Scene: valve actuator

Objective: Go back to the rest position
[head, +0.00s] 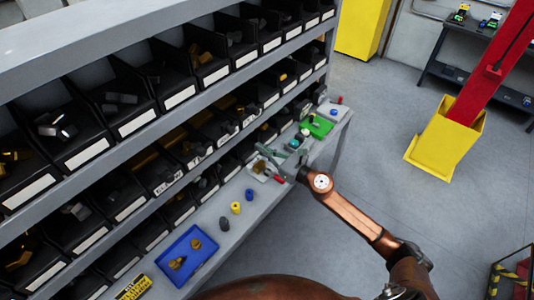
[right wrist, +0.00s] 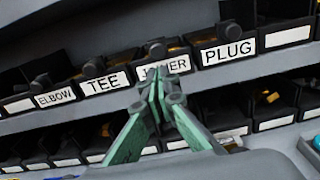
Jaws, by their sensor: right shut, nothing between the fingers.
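My right gripper (head: 264,152) is at the end of my copper-coloured right arm, which reaches in from the lower right of the head view. It is over the narrow grey bench in front of the bin rack. Its green fingers are shut with nothing between them. In the right wrist view the gripper (right wrist: 157,78) points at a row of black bins labelled ELBOW, TEE, a partly hidden label and PLUG. The fingertips cover part of the middle label. I cannot tell how far they are from the bins. My left gripper is in neither view.
The grey bin rack (head: 226,78) fills the left. On the bench are a blue tray (head: 207,257) with brass parts, yellow pieces (head: 236,208), a blue piece (head: 249,194) and a green tray (head: 326,128). A red post in a yellow base (head: 441,140) stands right. Floor between is clear.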

